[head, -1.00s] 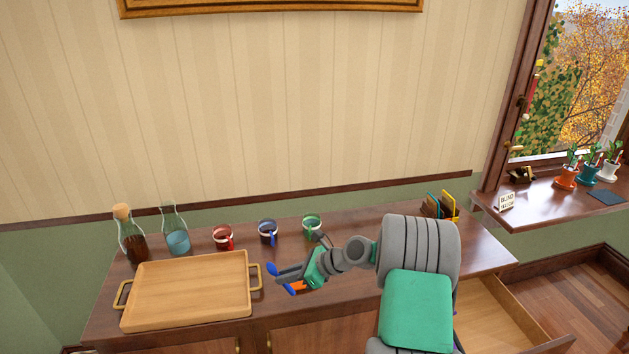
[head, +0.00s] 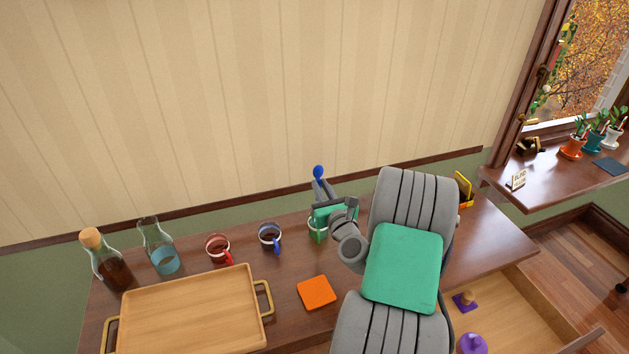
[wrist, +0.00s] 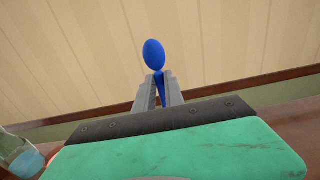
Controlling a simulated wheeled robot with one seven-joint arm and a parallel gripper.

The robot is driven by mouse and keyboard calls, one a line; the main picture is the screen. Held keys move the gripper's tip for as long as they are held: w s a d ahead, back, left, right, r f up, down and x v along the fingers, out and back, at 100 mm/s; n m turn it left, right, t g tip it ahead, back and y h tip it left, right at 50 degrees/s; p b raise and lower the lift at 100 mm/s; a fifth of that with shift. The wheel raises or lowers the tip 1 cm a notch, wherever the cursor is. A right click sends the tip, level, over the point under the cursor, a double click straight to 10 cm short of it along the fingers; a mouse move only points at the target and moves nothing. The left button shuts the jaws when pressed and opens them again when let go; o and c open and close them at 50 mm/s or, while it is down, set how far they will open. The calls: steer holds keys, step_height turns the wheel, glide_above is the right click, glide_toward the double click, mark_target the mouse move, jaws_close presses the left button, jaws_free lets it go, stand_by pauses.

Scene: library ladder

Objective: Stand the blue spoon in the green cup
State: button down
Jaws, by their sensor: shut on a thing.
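My gripper (head: 320,186) is shut on the blue spoon (head: 318,173) over the back of the cabinet top. The spoon stands about upright with its oval bowl up, above the fingers. In the wrist view the spoon's bowl (wrist: 154,54) shows above the two fingertips (wrist: 158,76), with part of its stem between them. The lower end of the spoon is hidden. The green cup (head: 316,237) stands on the cabinet top, mostly hidden by my gripper. I cannot tell whether the spoon's lower end is over or inside the cup.
A dark blue cup (head: 270,239) and a red cup (head: 217,250) stand to the left, then two glass bottles. A wooden tray (head: 190,310) lies in front of them. An orange square (head: 316,292) lies flat near the front. An open drawer (head: 520,300) juts out at lower right.

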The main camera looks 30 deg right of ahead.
step_height(320, 180, down, 6)
steer(key=b, duration=0.6)
steer(key=shift+s+d, duration=0.1)
steer(key=shift+f+b, duration=2.35)
steer(key=shift+f, duration=0.7)
steer(key=c, duration=1.3)
jaws_free()
steer(key=shift+c, duration=0.2)
steer(key=b+v, duration=0.1)
steer(key=v, duration=0.7)
